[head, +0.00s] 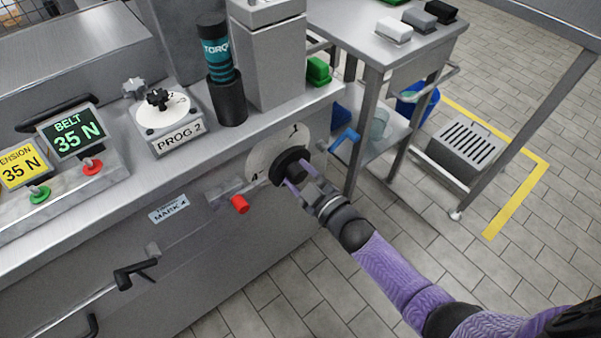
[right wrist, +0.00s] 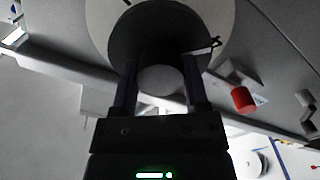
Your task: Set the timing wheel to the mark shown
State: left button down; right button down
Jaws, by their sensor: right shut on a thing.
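The timing wheel is a white dial (head: 262,153) with a black hub (head: 283,160) on the front face of the steel machine. A "1" shows near its upper right edge; its other marks are mostly hidden or too small to read. A small plate (head: 169,208) left of it reads "MARK 4". My right gripper (head: 296,173) is shut on the wheel's central knob. In the right wrist view, the fingers stand on both sides of the round grey knob (right wrist: 160,80), before the black hub and white dial (right wrist: 99,28). My left gripper is not in view.
A red-tipped pin (head: 240,204) sticks out just left of the wheel, near my right gripper. A black crank (head: 135,270) is lower left. A PROG 2 dial (head: 165,108) and a steel cart (head: 372,48) stand around.

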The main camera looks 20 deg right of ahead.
jog(key=shift+m, duration=1.2)
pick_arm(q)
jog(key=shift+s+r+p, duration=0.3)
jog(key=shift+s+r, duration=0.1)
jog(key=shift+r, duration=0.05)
pick_arm(e)
jog(key=shift+m, duration=1.1)
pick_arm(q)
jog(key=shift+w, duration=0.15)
pick_arm(e)
jog(key=shift+c, duration=1)
grip_release()
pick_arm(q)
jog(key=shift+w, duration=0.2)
pick_arm(e)
jog(key=shift+o, duration=0.6)
